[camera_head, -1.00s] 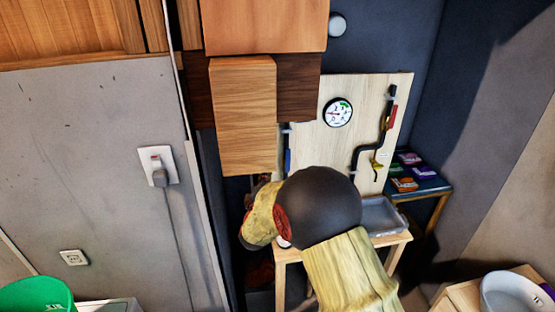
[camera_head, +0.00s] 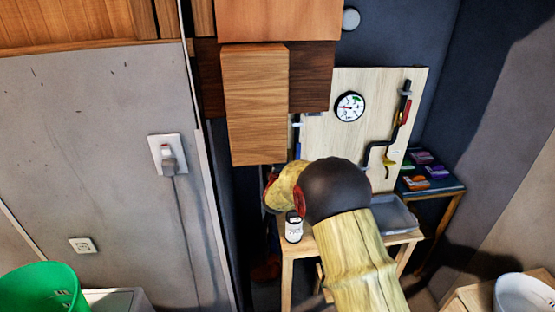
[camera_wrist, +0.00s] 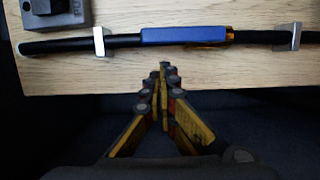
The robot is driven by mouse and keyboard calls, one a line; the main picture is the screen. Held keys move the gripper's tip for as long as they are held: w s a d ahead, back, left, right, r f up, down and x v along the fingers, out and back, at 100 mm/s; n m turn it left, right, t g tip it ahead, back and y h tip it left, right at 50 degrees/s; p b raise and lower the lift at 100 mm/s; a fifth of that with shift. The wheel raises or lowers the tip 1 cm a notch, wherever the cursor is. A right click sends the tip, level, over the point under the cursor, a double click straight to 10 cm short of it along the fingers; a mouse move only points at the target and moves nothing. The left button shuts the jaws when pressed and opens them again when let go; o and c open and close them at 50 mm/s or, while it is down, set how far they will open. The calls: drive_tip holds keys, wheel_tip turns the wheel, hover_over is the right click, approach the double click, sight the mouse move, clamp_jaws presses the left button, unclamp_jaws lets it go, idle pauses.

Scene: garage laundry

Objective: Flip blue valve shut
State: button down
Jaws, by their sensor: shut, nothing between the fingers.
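The blue valve's handle (camera_wrist: 184,35) shows in the wrist view as a long blue bar lying along a black pipe (camera_wrist: 60,45). An orange-yellow piece (camera_wrist: 229,36) is at its right end. My gripper (camera_wrist: 162,70) is shut and empty, its fingertips over the edge of the wooden board, below the blue handle in the picture, with a visible gap. In the head view my arm hides the gripper. The pale wooden board (camera_head: 325,130) stands upright there; only a sliver of blue shows at its left edge.
Metal brackets (camera_wrist: 99,41) hold the pipe, and a grey block (camera_wrist: 52,14) sits above it. The board also bears a gauge (camera_head: 350,107) and a red handle (camera_head: 404,112). A white can (camera_head: 293,230) and grey tray (camera_head: 395,216) are on the small table below. Wooden cabinets (camera_head: 255,100) hang close above.

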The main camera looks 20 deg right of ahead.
drive_tip(key=shift+s+d, duration=0.25)
drive_tip(key=shift+d, duration=0.5)
